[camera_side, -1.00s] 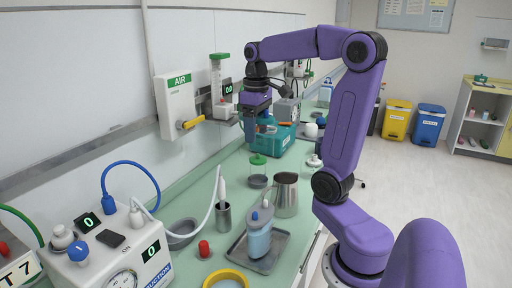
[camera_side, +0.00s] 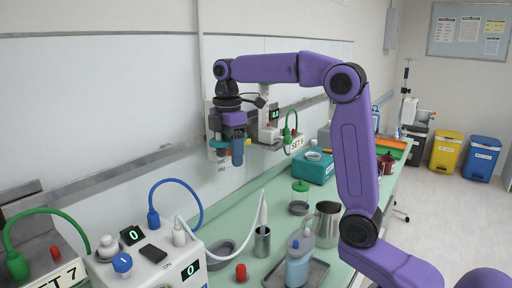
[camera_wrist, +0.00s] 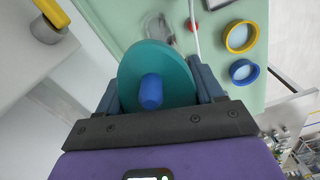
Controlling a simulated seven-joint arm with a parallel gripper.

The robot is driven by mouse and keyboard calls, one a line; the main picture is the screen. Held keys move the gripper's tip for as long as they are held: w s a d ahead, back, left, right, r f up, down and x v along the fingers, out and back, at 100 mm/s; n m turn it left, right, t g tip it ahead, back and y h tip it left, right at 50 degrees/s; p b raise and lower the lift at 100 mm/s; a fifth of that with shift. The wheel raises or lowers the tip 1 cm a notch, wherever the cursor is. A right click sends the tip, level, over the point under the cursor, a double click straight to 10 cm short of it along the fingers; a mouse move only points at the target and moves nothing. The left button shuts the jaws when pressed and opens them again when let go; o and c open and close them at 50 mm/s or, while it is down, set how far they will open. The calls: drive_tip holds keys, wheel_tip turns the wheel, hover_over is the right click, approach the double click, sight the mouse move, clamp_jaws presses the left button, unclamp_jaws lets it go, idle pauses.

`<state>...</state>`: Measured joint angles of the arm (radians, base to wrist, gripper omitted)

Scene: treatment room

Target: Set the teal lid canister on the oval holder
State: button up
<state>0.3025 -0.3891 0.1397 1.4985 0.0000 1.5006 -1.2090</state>
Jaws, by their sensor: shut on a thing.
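In the wrist view, a round teal lid (camera_wrist: 172,66) with a blue knob (camera_wrist: 151,92) sits between the fingers of my gripper (camera_wrist: 158,92). My gripper is shut on this teal lid canister. The lid hides whatever is below it. In the side view, my gripper (camera_side: 230,150) is in the air near the wall, above the counter, and its fingers mostly hide the canister. I cannot clearly pick out the oval holder. A grey shallow dish (camera_side: 219,262) lies on the counter below, but its exact shape is unclear.
A suction unit (camera_side: 160,262) with hoses stands at the front left. A steel cup (camera_side: 262,243), metal jug (camera_side: 327,222), blue bottle (camera_side: 298,266) on a tray, green-lidded jar (camera_side: 300,192) and red cap (camera_side: 241,272) crowd the counter. In the wrist view are yellow (camera_wrist: 229,46) and blue (camera_wrist: 236,81) rings.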

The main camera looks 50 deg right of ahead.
sight(211, 145)
drive_tip(key=a+n, duration=0.1)
drive_tip(key=w+a+n, duration=0.1)
drive_tip(key=a, duration=0.1)
drive_tip(key=w+a+n, duration=0.1)
drive_tip(key=shift+a+f, duration=0.15)
drive_tip(key=shift+f, duration=0.05)
wheel_tip(211, 145, down, 20)
idle(0.5)
drive_tip(key=shift+f, duration=1.75)
idle(2.2)
drive_tip(key=o, duration=1.3)
drive_tip(key=shift+r, duration=0.1)
drive_tip(key=shift+r, duration=3.45)
